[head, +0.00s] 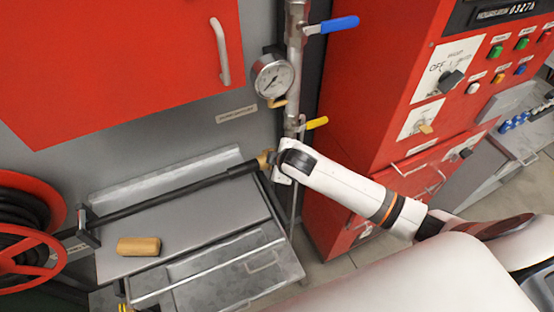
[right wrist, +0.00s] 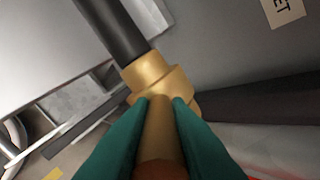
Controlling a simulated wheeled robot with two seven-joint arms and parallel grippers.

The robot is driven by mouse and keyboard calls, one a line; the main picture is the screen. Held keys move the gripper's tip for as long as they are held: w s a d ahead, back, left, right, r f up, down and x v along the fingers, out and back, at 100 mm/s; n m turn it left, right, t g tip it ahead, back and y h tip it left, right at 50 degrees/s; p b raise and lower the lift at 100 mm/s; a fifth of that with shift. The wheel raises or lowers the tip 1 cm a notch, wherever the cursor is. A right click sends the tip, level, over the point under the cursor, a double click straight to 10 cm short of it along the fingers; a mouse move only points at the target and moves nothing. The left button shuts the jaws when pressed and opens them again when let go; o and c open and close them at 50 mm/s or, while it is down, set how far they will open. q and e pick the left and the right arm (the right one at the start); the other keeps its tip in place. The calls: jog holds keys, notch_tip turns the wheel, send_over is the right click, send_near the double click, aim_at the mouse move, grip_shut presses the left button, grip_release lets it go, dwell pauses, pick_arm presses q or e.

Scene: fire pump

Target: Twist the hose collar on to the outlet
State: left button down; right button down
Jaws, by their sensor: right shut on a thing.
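The hose is a straight black length (head: 180,192) running from a bracket at the left to the brass collar (head: 264,160) at its right end. In the right wrist view the collar (right wrist: 157,78) is a stepped gold ring at the end of the black hose (right wrist: 110,28). My right gripper (head: 276,162) is at the collar; its two green fingers (right wrist: 160,103) are shut on a gold part extending from the collar towards the camera. I cannot make out the outlet, or whether the collar touches it; my gripper covers that spot. My left gripper is out of view.
A vertical pipe (head: 293,75) with a gauge (head: 272,77), a blue lever (head: 338,25) and a yellow lever (head: 316,123) stands close above my gripper. A red control cabinet (head: 385,110) is at the right. A tan block (head: 138,246) lies on the grey bench; a red hose reel (head: 30,250) is at the left.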

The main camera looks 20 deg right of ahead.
jog(key=c, duration=1.4)
grip_release()
jog(key=shift+o, duration=0.2)
jog(key=shift+s, duration=0.1)
jog(key=b+v, duration=0.2)
jog(key=v, duration=0.9)
jog(key=shift+s+r, duration=0.2)
jog(key=shift+r, duration=0.15)
